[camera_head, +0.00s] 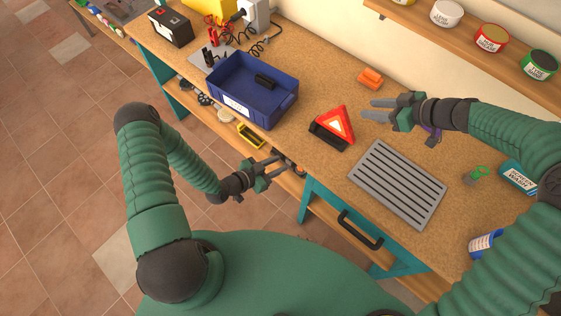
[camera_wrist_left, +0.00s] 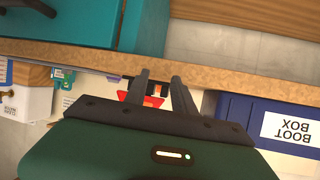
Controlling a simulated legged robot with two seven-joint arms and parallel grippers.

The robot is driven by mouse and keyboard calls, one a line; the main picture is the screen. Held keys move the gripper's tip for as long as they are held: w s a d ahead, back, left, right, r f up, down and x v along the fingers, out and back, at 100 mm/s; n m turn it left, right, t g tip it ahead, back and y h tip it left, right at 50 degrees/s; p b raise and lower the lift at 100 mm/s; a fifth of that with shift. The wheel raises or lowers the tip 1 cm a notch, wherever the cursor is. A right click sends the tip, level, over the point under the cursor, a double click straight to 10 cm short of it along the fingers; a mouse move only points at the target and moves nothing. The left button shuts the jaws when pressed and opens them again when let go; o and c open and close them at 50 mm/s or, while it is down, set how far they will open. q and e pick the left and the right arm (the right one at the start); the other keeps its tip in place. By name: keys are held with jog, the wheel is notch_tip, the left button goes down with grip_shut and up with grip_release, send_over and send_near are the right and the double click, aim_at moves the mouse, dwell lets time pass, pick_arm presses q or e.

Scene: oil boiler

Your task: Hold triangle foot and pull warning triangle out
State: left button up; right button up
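The warning triangle (camera_head: 337,124) is red with a pale centre and stands on the workbench, between the blue box and the grey slatted tray. Its dark foot (camera_head: 328,137) lies at its near side. The triangle shows partly in the left wrist view (camera_wrist_left: 128,97), behind my fingers. My left gripper (camera_head: 277,168) is at the bench's front edge, apart from the foot, with its fingers spread and empty. My right gripper (camera_head: 368,110) is just right of the triangle, its fingers apart and pointing towards it, with nothing between them.
A blue box (camera_head: 288,106) stands left of the triangle and a grey slatted tray (camera_head: 397,184) to the right. An orange block (camera_head: 370,78) lies behind. The bench's front edge (camera_wrist_left: 230,77) is close to my left gripper. A black drawer handle (camera_head: 360,230) projects below.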

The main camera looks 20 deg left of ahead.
pick_arm(q)
jog(key=n+t, duration=0.1)
jog(key=t, duration=0.1)
jog(key=n+t+y, duration=0.1)
jog(key=n+t, duration=0.1)
jog(key=t, duration=0.2)
send_near(312, 126)
jog(key=x, duration=0.8)
jog(key=shift+w, duration=0.15)
jog(key=shift+w+d, duration=0.2)
jog(key=shift+c, duration=0.4)
jog(key=shift+a, duration=0.2)
grip_shut()
jog(key=shift+d, duration=0.1)
